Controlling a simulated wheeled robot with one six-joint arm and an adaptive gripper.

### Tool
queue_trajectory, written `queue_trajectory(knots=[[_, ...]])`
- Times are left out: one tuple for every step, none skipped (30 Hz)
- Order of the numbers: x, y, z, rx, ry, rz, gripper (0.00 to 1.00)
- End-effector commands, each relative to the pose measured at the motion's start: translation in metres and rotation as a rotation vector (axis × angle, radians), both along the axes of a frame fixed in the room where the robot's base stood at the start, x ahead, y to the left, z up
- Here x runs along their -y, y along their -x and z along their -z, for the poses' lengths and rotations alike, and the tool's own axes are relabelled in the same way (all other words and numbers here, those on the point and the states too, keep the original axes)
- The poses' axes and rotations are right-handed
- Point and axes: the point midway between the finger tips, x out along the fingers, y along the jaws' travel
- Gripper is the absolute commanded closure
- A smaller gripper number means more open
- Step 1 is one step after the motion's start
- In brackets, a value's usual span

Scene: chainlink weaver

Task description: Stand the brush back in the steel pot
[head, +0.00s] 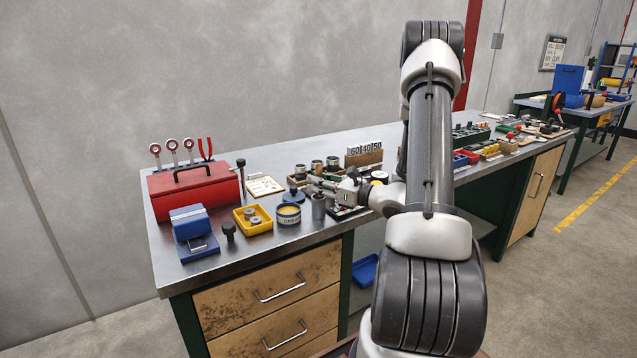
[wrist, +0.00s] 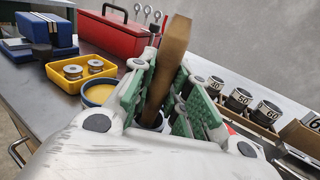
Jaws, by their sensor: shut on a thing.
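The brush (wrist: 168,65) shows in the wrist view as a long brown piece, slightly tilted, between the green-padded fingers of my gripper (wrist: 172,92). My gripper is shut on it. A rounded rim below the brush, between the fingers, looks like the steel pot (wrist: 151,121). I cannot tell whether the brush's lower end is inside it or above it. In the head view the steel pot (head: 318,207) is a small grey cylinder near the bench's front edge, and my gripper (head: 322,184) is just above and behind it. The brush cannot be made out there.
A blue-and-cream tin (head: 288,215) stands close left of the pot, with a yellow tray (head: 252,219) beyond it. A red toolbox (head: 194,188) and a blue block (head: 194,232) are further left. Numbered cylinders (wrist: 238,99) stand to the right in the wrist view.

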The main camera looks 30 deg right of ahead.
Motion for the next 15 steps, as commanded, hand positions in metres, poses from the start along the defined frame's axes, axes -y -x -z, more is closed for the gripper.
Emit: queue_trajectory(knots=[[0.0, 0.0, -0.0001, 0.0, 0.0, 0.0, 0.81], [0.0, 0.0, -0.0001, 0.0, 0.0, 0.0, 0.75], [0.0, 0.0, -0.0001, 0.0, 0.0, 0.0, 0.68], [0.0, 0.0, -0.0001, 0.0, 0.0, 0.0, 0.62], [0.0, 0.0, -0.0001, 0.0, 0.0, 0.0, 0.57], [0.0, 0.0, -0.0001, 0.0, 0.0, 0.0, 0.57], [0.0, 0.0, -0.0001, 0.0, 0.0, 0.0, 0.57], [0.0, 0.0, -0.0001, 0.0, 0.0, 0.0, 0.57], [0.0, 0.0, -0.0001, 0.0, 0.0, 0.0, 0.57], [-0.0001, 0.0, -0.0001, 0.0, 0.0, 0.0, 0.57], [-0.0001, 0.0, -0.0001, 0.0, 0.0, 0.0, 0.57], [-0.0001, 0.0, -0.0001, 0.0, 0.0, 0.0, 0.57], [0.0, 0.0001, 0.0, 0.0, 0.0, 0.0, 0.57], [0.0003, 0.0005, 0.0, 0.0, -0.001, 0.0, 0.57], [0.0012, 0.0018, 0.0, -0.001, 0.0, 0.001, 0.57]])
